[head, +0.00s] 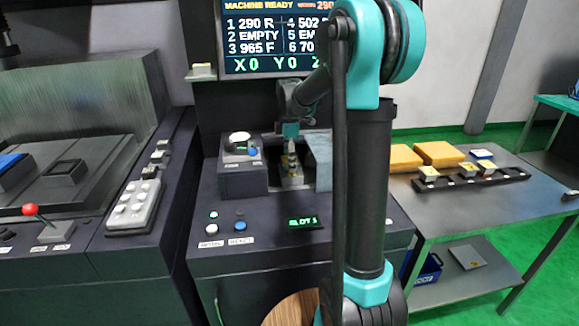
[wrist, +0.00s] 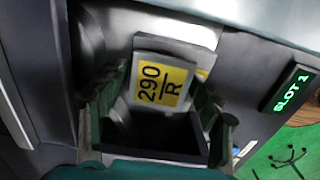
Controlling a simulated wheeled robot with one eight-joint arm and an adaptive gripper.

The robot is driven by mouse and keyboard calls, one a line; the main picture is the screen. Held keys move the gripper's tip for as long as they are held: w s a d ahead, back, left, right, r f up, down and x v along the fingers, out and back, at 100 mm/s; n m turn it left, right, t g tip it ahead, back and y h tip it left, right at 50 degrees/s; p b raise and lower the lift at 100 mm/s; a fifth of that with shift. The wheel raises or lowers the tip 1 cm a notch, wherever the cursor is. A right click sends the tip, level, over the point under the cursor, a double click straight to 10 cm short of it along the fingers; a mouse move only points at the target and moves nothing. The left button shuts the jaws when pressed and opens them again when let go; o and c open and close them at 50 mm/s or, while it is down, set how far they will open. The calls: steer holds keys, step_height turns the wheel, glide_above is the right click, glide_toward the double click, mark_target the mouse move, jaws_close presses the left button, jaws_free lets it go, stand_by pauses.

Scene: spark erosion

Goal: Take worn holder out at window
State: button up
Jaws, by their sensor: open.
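The worn holder (wrist: 165,85) sits in the window of the machine. Its yellow label reads 290 R in the wrist view. In the head view the holder (head: 291,168) shows small below my gripper (head: 290,143). My gripper (wrist: 160,112) is open, with one finger on each side of the holder. I cannot tell whether the fingers touch it. A dark hollow shows below the label. The display beside the window (head: 304,222) reads SLOT 1, and it also shows in the wrist view (wrist: 292,88).
The screen (head: 270,35) says MACHINE READY and lists 290 R in slot 1. A button box (head: 243,180) stands left of the window. On the right table (head: 480,215) are a black rack (head: 485,180) with holders and yellow blocks (head: 437,153). My arm hides part of the machine.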

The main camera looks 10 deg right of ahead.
steer(key=shift+c, duration=0.6)
steer(key=c, duration=1.2)
steer(key=shift+o, duration=0.2)
steer(key=shift+r, duration=0.1)
